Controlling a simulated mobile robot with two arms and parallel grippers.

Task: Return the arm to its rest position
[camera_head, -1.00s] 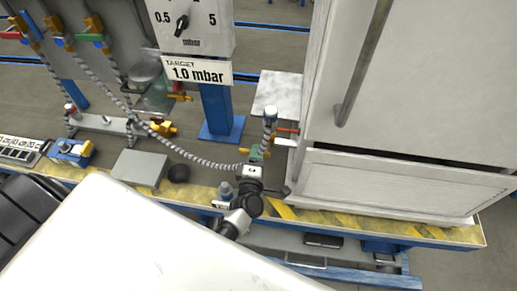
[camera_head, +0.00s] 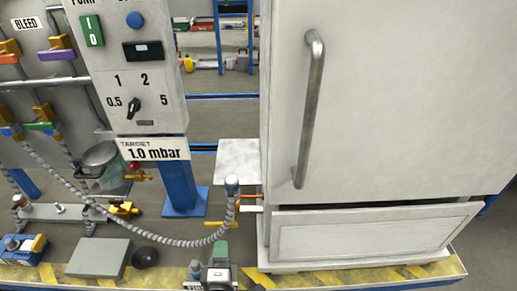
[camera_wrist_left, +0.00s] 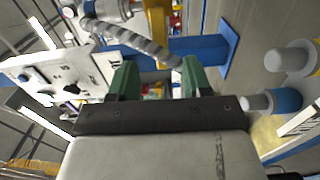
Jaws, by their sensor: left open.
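My left gripper (camera_head: 221,254) is at the bottom centre of the head view, in front of the bench edge and below the grey ribbed hose (camera_head: 160,238). In the left wrist view, the gripper (camera_wrist_left: 157,76) shows two green fingers spread apart with nothing held between them. The hose (camera_wrist_left: 135,40) runs just beyond the fingertips in that view; I cannot tell the exact gap. In the head view, the hose rises to a blue-and-white cap at the cabinet's left side. Most of my left arm is cut off below the frame. My right gripper is not in view.
A white cabinet (camera_head: 390,100) with a long handle fills the right. A control panel (camera_head: 135,95) labelled 1.0 mbar stands on a blue post (camera_head: 180,185). A grey plate (camera_head: 98,257) and dark ball (camera_head: 144,257) lie at left. Yellow striping marks the bench edge (camera_head: 350,275).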

